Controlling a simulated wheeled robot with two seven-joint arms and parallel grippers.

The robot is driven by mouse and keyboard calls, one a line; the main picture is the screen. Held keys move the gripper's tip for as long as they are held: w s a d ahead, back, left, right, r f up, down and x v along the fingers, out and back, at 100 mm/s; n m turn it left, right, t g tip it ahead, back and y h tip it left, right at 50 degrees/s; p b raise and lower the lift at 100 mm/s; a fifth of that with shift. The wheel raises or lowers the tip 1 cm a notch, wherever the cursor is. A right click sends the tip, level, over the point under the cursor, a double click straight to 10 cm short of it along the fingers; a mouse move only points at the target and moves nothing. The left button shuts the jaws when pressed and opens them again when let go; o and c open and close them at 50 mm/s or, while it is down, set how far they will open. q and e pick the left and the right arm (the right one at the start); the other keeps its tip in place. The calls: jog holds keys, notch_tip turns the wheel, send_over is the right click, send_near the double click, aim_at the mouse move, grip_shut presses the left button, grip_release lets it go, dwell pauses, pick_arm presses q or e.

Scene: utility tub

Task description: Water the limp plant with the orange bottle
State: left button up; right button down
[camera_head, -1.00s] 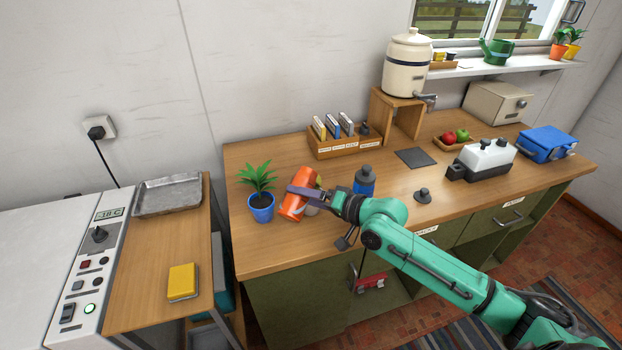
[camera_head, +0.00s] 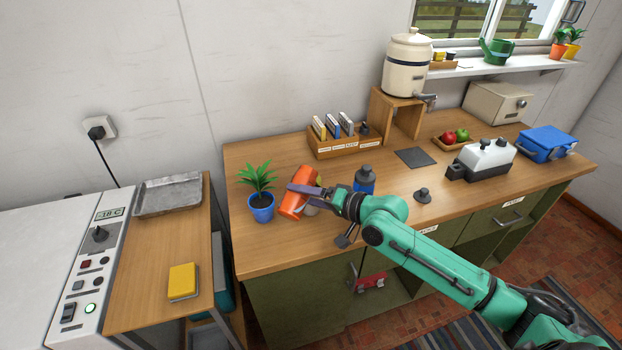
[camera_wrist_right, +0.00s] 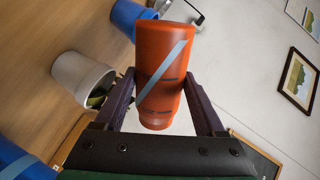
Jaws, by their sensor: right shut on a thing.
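The orange bottle (camera_head: 294,206) is held tilted above the left part of the workbench. My right gripper (camera_head: 306,189) is shut on it; the wrist view shows the orange bottle (camera_wrist_right: 163,60) between both fingers (camera_wrist_right: 160,98). A pale pot (camera_head: 312,210) stands close beside the bottle, mostly hidden by it and the gripper. The wrist view shows this pale pot (camera_wrist_right: 80,75) with a dark green leaf (camera_wrist_right: 97,100) at its rim. An upright green plant (camera_head: 257,177) in a blue pot (camera_head: 261,211) stands left of the bottle. No water is visible. My left gripper is out of view.
A blue bottle (camera_head: 364,180) stands right of the gripper. A dark knob-like piece (camera_head: 423,195) lies on the workbench (camera_head: 275,245). A wooden card box (camera_head: 335,148) stands behind. The bench front left is clear. A yellow sponge-like block (camera_head: 183,281) lies on the side table.

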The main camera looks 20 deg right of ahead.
jog(key=shift+r+m, duration=0.5)
dwell(1.5)
jog(key=shift+w+r+m+g+p, duration=0.1)
jog(key=shift+r+m+g+p, duration=0.2)
jog(key=shift+r+m+p, duration=0.15)
dwell(1.4)
jog(key=shift+f, duration=0.15)
